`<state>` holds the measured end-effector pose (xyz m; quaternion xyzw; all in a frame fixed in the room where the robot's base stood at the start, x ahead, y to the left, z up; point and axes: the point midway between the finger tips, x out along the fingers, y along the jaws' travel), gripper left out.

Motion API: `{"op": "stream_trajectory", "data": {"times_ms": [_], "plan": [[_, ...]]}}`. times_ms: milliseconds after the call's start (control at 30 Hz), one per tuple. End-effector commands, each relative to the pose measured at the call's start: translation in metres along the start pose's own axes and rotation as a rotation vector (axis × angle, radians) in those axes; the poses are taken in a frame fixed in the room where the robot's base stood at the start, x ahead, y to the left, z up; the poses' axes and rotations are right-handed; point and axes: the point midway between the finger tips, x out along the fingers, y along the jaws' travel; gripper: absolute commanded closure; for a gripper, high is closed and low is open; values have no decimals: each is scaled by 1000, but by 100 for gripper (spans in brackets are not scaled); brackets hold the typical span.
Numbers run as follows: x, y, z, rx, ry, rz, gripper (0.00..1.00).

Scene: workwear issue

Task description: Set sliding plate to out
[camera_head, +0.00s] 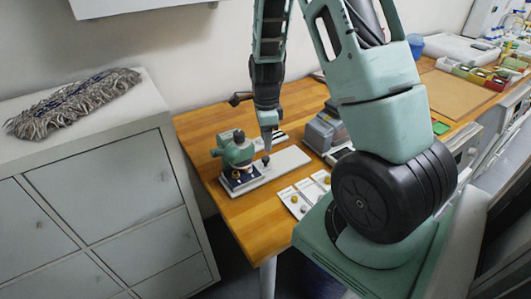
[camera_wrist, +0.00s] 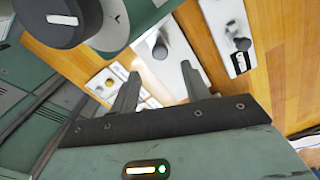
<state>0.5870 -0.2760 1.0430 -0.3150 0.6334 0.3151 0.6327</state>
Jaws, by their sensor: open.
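A green press-like device (camera_head: 236,152) stands on a long white plate (camera_head: 290,162) on the wooden table. A small dark knob (camera_head: 266,160) rises from the white plate. In the wrist view the same white plate (camera_wrist: 172,72) lies beyond my fingers, with the dark knob (camera_wrist: 160,48) on it. The green device (camera_wrist: 120,25) is at the upper left there. My gripper (camera_wrist: 160,72) is open and empty, its two fingers apart above the plate. In the head view my gripper (camera_head: 267,142) points down just above the knob. I cannot tell which part slides, or how far out it is.
A grey box-like device (camera_head: 322,132) stands to the right. A cabinet (camera_head: 105,185) with a mop head (camera_head: 75,103) stands left.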

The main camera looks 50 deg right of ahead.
Motion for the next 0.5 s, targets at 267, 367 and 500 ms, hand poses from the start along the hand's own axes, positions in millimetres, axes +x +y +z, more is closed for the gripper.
{"op": "stream_trajectory", "data": {"times_ms": [267, 367, 500], "plan": [[49, 1, 0, 0, 0, 3, 53], [60, 0, 0, -1, 0, 1, 53], [69, 0, 0, 0, -1, 0, 53]]}}
